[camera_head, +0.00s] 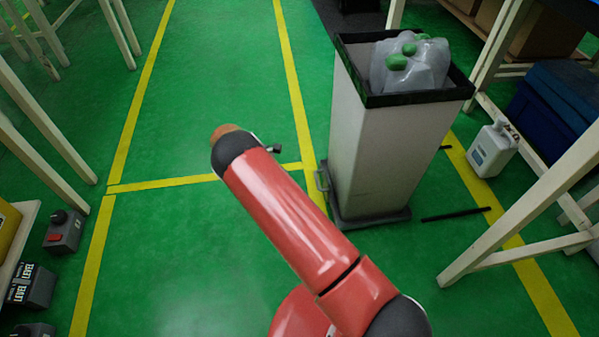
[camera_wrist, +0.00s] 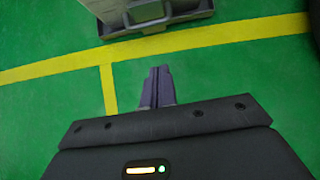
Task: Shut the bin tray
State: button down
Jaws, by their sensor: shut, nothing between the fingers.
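A tall pale bin (camera_head: 385,150) with a black rim stands right of my arm in the head view. At its foot is a dark grey tray (camera_head: 375,217), with a grey handle (camera_head: 322,181) on its left side. In the wrist view the tray (camera_wrist: 165,24) and its handle (camera_wrist: 146,11) show at the top edge, cut off by the frame. My gripper (camera_wrist: 158,72) is shut and empty, over green floor, apart from the tray. I cannot tell from these views how far the tray is pulled out. My fingers are not visible in the head view.
Pale table legs (camera_head: 520,205) stand at right and left.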

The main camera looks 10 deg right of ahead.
jog(key=d+r+x, duration=0.1)
jog(key=d+x, duration=0.1)
jog(key=x, duration=1)
jog(key=shift+d, duration=0.15)
jog(key=shift+s+r, duration=0.1)
jog(key=shift+d+b, duration=4)
jog(key=shift+d, duration=13.6)
